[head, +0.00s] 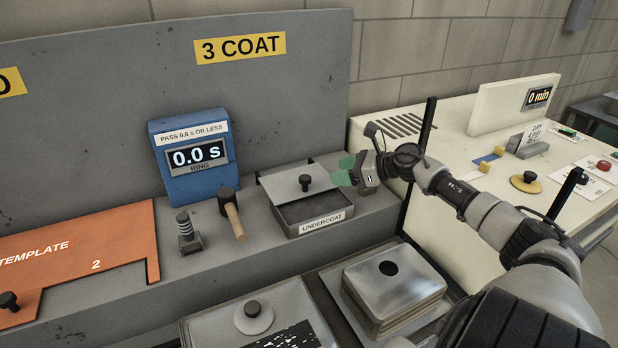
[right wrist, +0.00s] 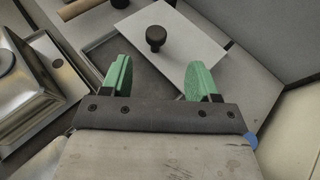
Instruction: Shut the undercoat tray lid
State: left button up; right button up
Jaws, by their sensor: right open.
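The undercoat tray (head: 322,222) sits on the grey ledge, with its name label on the front. Its flat grey lid (head: 283,187) covers the back part and leaves the front part of the tray open. A black knob (head: 306,182) stands on the lid. My right gripper (head: 343,170) is open and empty, just right of the knob and apart from it. In the right wrist view the lid (right wrist: 190,50) and knob (right wrist: 155,38) lie beyond the gap between the green fingers (right wrist: 158,78). My left gripper is not in view.
The grey back panel (head: 250,100) rises behind. A cream bench (head: 460,130) is at the right.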

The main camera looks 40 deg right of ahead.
aim_at(306, 177)
jog(key=p+x, duration=0.3)
jog(key=x, duration=0.6)
jog(key=shift+s+a, duration=0.15)
jog(key=shift+w+a+f, duration=0.25)
jog(key=shift+w, duration=0.1)
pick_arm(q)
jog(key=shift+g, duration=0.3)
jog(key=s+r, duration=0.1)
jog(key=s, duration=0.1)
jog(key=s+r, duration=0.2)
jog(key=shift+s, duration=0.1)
